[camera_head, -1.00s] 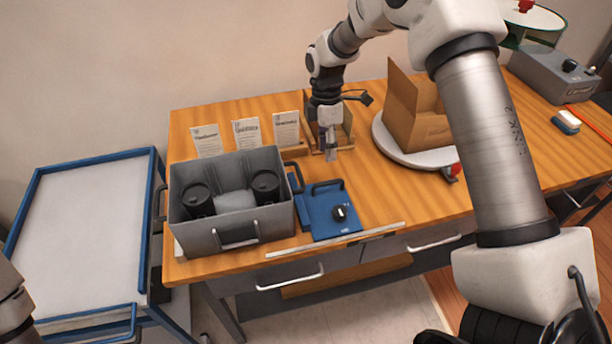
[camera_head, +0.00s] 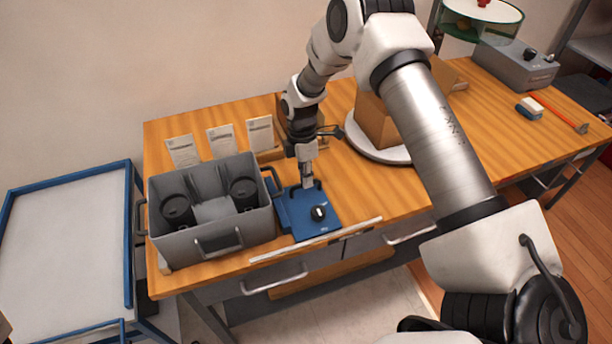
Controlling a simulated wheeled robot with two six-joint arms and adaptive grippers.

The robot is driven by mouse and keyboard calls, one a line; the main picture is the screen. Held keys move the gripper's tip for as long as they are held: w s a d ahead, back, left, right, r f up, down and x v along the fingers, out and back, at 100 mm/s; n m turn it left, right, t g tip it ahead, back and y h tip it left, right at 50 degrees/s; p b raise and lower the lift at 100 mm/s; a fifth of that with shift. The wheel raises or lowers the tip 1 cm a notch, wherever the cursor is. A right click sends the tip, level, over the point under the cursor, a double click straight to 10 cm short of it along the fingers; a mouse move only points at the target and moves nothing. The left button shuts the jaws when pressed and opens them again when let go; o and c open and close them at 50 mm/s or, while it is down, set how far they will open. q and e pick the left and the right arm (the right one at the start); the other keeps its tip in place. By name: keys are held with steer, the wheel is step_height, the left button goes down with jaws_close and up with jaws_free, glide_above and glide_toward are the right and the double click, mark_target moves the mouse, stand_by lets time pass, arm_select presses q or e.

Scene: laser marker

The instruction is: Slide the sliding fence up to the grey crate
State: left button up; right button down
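The grey crate (camera_head: 208,242) stands at the left front of the wooden bench, with dark round items inside. Just right of it lies the blue sliding fence (camera_head: 308,226), a flat blue piece with a black knob and a handle at its back edge. A small gap shows between its front left corner and the crate. A dark blue loop (camera_head: 270,178) stands between them at the back. My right gripper (camera_head: 307,182) points down at the fence's back handle and partly hides it. Whether its fingers are closed on the handle is unclear. My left gripper is out of view.
Several white cards (camera_head: 221,140) stand behind the crate. An open cardboard box (camera_head: 378,122) sits on a white round plate (camera_head: 366,147) to the right. A blue-rimmed cart (camera_head: 62,235) stands left of the bench. The bench right of the fence is mostly clear.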

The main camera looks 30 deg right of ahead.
steer(key=shift+w+a+f+b, duration=0.15)
steer(key=shift+a+b, duration=0.2)
steer(key=shift+a, duration=0.55)
steer(key=c, duration=1.2)
jaws_free()
step_height(320, 180, up, 12)
steer(key=w, duration=0.2)
steer(key=shift+w+d, duration=0.2)
steer(key=shift+d, duration=0.1)
